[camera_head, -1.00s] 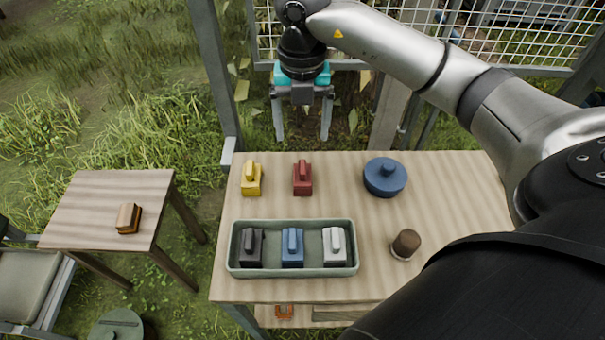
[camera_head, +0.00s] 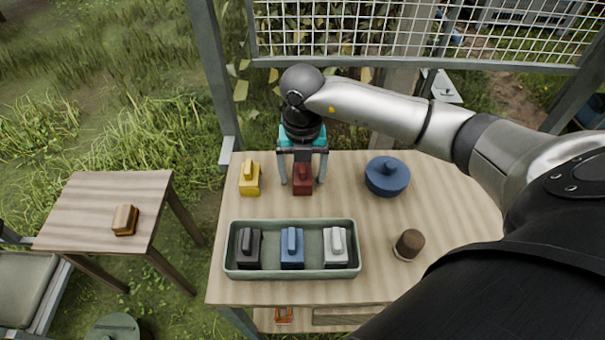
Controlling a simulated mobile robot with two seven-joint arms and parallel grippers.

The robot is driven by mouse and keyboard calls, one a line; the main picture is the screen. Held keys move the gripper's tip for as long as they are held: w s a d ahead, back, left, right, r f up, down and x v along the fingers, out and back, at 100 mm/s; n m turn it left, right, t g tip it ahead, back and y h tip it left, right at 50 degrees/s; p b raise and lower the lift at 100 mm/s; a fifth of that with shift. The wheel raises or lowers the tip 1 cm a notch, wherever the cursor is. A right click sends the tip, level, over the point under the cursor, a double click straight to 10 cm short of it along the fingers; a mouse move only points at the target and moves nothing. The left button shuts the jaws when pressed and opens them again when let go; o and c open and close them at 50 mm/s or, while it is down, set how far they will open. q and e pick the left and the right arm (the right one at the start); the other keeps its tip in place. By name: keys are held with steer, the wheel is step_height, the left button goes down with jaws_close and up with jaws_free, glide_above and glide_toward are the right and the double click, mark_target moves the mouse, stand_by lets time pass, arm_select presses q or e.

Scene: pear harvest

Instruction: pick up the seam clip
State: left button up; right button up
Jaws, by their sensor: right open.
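Several small blocks with raised grips are in view, and I cannot tell from their look which one is called the seam clip. A red block (camera_head: 303,184) stands near the back edge of the table. My right gripper (camera_head: 302,182) is open above it, with one finger on each side of the block in the picture. I cannot tell whether the fingers touch it. A yellow block (camera_head: 250,181) stands to the left of the red one. A green-grey tray (camera_head: 291,273) holds a black block (camera_head: 249,249), a blue block (camera_head: 291,249) and a white block (camera_head: 335,248). My left gripper is out of view.
A blue lidded pot (camera_head: 387,177) stands right of the red block. A brown cup-like object (camera_head: 409,244) is at the tray's right. A side table (camera_head: 85,215) at left bears a brown block (camera_head: 125,220). A grey post (camera_head: 213,80) rises at the back left corner.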

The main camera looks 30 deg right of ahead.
mark_target(303, 165)
jaws_close()
stand_by(0.7)
step_height(303, 165, up, 20)
steer(key=p, duration=0.3)
